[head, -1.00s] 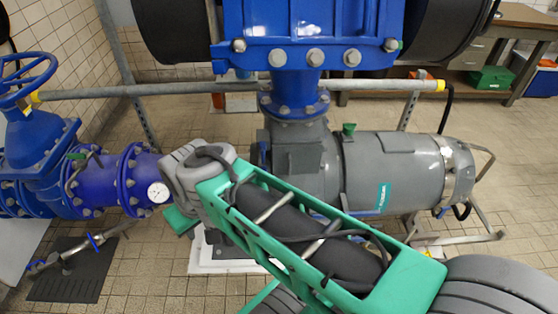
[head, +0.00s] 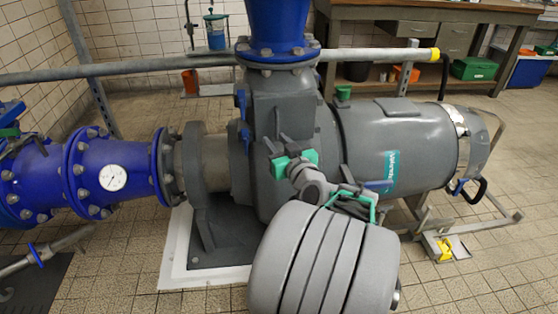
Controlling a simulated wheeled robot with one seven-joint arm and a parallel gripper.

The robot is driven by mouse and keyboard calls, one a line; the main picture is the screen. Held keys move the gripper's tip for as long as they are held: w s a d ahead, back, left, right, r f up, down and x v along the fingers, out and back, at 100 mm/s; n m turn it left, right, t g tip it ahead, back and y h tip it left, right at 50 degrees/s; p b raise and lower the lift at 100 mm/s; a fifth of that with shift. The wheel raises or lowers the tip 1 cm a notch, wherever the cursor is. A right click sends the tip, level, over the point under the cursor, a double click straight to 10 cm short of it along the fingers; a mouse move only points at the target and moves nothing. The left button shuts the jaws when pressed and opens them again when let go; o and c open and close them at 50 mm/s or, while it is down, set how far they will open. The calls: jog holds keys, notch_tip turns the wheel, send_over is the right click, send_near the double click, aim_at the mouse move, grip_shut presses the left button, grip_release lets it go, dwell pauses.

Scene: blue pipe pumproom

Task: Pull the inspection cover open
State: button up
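The grey pump casing (head: 325,135) stands in the middle of the head view, below a blue flanged pipe. A flat grey panel (head: 283,103) on its front, with small blue fittings along its left edge, looks like the inspection cover. It appears closed against the casing. My gripper (head: 290,163), with green and dark grey parts, is in front of the casing just below this panel. Whether it touches the panel or a handle cannot be told. Its finger gap is too small and overlapped to read. My arm hides the lower front of the pump.
A blue pipe (head: 112,180) with a gauge joins the pump at left. A grey rail (head: 150,68) runs behind. A grey motor (head: 395,150) extends right, with a tubular frame below. A workbench (head: 430,20) stands behind. Tiled floor is open at front right.

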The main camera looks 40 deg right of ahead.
aim_at(277, 126)
jog(key=shift+m+h, duration=0.5)
jog(key=shift+h, duration=0.3)
jog(key=w+d, duration=0.2)
jog(key=w+d+b, duration=0.1)
jog(key=w+d, duration=0.2)
jog(key=shift+w+d+f, duration=0.15)
jog(key=shift+w+d, duration=0.05)
jog(key=shift+d, duration=0.1)
jog(key=shift+c, duration=0.3)
grip_shut()
